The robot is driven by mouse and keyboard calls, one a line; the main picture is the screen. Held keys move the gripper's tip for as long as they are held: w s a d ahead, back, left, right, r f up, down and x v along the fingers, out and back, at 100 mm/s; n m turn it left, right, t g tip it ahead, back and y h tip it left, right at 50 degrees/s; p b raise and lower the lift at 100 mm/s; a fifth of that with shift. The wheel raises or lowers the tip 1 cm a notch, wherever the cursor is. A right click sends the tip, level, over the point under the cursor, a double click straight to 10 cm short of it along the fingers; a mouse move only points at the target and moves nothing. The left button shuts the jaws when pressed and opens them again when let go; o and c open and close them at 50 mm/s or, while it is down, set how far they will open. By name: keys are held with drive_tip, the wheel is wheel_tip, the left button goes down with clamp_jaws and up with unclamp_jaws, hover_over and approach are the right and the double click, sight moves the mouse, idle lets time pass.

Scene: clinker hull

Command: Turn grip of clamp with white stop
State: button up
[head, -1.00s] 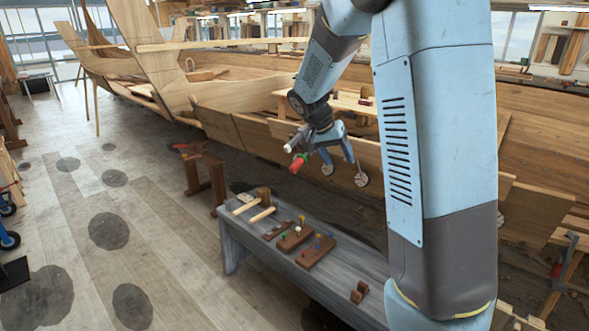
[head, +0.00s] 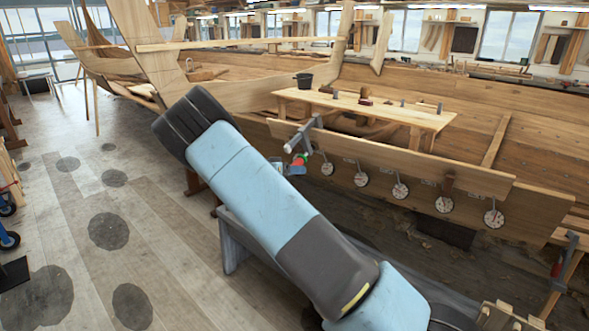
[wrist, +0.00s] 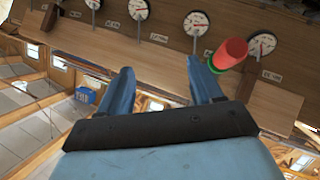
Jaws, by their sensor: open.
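A clamp (head: 305,134) with a grey bar sits on the upper edge of the hull plank, left end. The bar's near end has a white stop (head: 288,148), and its red grip (head: 299,160) hangs below. The red grip with a green ring shows large in the wrist view (wrist: 231,52), just right of my right finger. My gripper (wrist: 162,88) is open and empty, and the grip is outside the gap between the fingers. In the head view my arm hides most of the gripper; blue parts show at the grip. I cannot tell whether a finger touches it.
Several round dials (head: 361,180) line the plank (head: 430,172). Another clamp with a red grip (head: 556,269) stands far right. A grey bench (head: 231,240) lies under my arm, its top mostly hidden. A wooden table (head: 385,107) stands behind. Floor at left is open.

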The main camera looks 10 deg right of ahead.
drive_tip(key=w+a+f+n+t+h, duration=0.1)
drive_tip(key=w+a+f+n+t, duration=0.1)
drive_tip(key=w+a+f+t, duration=0.45)
drive_tip(key=shift+g, duration=0.85)
drive_tip(key=x, duration=0.3)
drive_tip(key=r+x, duration=0.1)
drive_tip(key=x, duration=0.7)
drive_tip(key=shift+s+d+r, duration=0.1)
drive_tip(key=shift+d+r, duration=0.05)
drive_tip(key=shift+r, duration=0.2)
drive_tip(key=c, duration=1)
drive_tip(key=shift+o, duration=0.2)
drive_tip(key=shift+h, duration=0.4)
